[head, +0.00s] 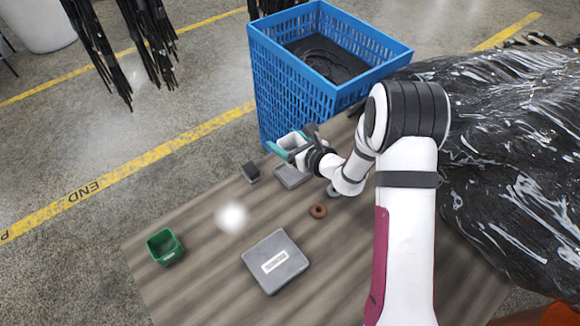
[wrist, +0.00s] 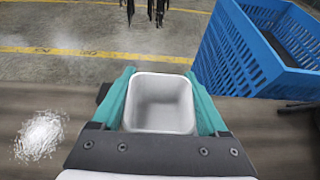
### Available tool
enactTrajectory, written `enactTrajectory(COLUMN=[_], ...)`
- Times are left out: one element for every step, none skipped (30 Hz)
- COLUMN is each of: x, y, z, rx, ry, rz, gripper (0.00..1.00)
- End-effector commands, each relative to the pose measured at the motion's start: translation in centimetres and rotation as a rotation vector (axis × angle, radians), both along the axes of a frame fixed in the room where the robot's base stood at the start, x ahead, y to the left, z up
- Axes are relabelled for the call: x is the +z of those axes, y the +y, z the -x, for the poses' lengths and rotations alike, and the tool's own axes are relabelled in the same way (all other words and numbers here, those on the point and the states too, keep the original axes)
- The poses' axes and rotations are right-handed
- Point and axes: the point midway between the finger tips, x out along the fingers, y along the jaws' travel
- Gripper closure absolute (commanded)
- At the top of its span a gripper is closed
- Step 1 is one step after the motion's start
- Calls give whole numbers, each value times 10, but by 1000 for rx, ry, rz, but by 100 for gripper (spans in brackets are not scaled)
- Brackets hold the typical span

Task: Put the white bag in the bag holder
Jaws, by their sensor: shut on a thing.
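The white bag (head: 232,217) appears as a blurry, crinkled white clump on the brown table, left of the grey box. It also shows at the left of the wrist view (wrist: 40,136). My gripper (head: 290,145) is beyond it and to its right, at the table's far side. The gripper's teal fingers are shut on a white square open-topped container (wrist: 160,103), which looks empty. No container is marked as the bag holder; a small green bin (head: 165,247) stands open at the table's left edge.
A blue crate (head: 290,85) with dark hoses inside stands beyond the table, close to my gripper. A grey labelled box (head: 275,262), a brown ring (head: 318,211), a small dark block (head: 250,172) and a grey flat piece (head: 291,177) lie on the table. Shiny black plastic (head: 510,150) fills the right.

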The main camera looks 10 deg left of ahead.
Motion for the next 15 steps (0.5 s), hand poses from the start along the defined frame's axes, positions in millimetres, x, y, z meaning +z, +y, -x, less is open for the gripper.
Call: enactTrajectory(x=[-12,-18,-25,-30,-37,-47,-54,-59,-65,-69,-71,-72,-72,-71,-71], y=[0,0,0,0,1,1,1,1,1,1,1,1,1,1,1], z=[0,0,0,0,0,1,1,0,0,0,0,0,0,0,0], rx=[0,0,0,1,1,2,2,2,3,3,3,4,4,4,4], ry=[4,3,2,2,2,4,3,1,1,-1,-1,-2,-3,-3,-3], rz=[-1,0,-1,-1,-1,-1,0,-1,-1,-1,-1,-1,-2,-2,-2], gripper=[75,75,75,75,75,75,75,75,75,75,75,75,75,75,75])
